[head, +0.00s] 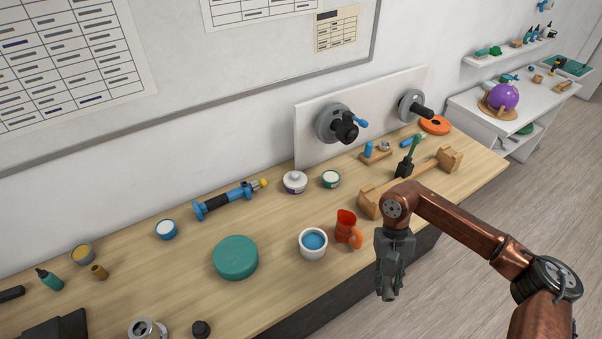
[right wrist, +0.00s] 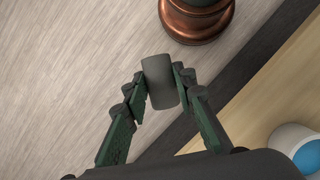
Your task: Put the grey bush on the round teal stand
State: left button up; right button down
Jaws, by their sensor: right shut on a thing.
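The round teal stand (head: 235,258) is a thick flat disc on the wooden bench in the head view, its top bare. My right gripper (head: 388,292) hangs past the bench's front edge, to the right of the stand. In the right wrist view it is shut on the grey bush (right wrist: 161,82), a short dark grey cylinder between the two fingertips (right wrist: 163,85). The floor shows beneath the bush. In the head view the bush is hard to make out against the dark fingers. My left gripper is not in view.
A white cup with blue inside (head: 313,243) and an orange jug (head: 347,228) stand between the stand and my right gripper. A wooden cradle (head: 410,182) lies behind the gripper.

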aim_at(235, 252)
jog(key=k, duration=0.5)
jog(key=u, duration=4)
jog(key=k, duration=1.45)
jog(key=z, duration=1.75)
jog(key=i, duration=1)
